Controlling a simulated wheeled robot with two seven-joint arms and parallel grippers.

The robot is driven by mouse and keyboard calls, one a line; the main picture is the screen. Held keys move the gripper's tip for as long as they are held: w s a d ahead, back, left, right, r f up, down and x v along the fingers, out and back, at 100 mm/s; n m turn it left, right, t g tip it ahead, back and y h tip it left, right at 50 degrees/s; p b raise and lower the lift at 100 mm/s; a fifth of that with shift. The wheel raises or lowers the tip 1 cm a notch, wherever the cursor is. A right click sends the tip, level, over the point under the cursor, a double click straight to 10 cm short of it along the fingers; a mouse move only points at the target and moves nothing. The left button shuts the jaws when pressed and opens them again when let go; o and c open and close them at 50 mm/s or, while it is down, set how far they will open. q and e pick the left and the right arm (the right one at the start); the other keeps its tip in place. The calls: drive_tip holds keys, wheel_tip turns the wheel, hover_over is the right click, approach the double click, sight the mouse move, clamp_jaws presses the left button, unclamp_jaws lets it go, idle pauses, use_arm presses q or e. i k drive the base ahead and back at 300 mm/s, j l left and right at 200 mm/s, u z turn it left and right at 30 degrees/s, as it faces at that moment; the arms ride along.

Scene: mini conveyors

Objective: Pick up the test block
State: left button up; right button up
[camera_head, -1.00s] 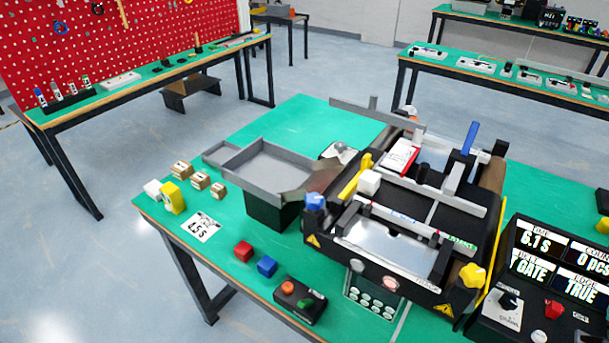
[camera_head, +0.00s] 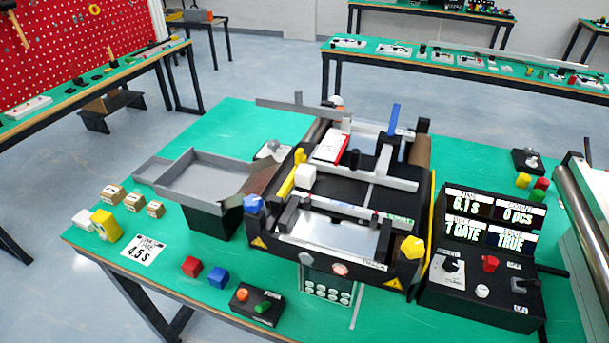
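No block in view has a readable label naming it the test block. A white cube (camera_head: 305,175) sits on the mini conveyor (camera_head: 345,185), near its left rail by a yellow bar. On the green table's left are a yellow block (camera_head: 105,226), a white block (camera_head: 83,225) and three small tan boxes with dark marks (camera_head: 134,201). Neither of my grippers shows.
A grey tray (camera_head: 205,180) stands left of the conveyor. A button box (camera_head: 257,304) is at the front. A control panel (camera_head: 485,250) reads 6.1 S and 0 PCS. A silver roller-like cylinder (camera_head: 590,215) is at the right edge. The table's back left is clear.

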sight(304, 176)
drive_tip(key=k+j+u, duration=0.1)
drive_tip(key=u, duration=0.4)
drive_tip(key=k+j+u, duration=0.2)
drive_tip(key=u, duration=0.3)
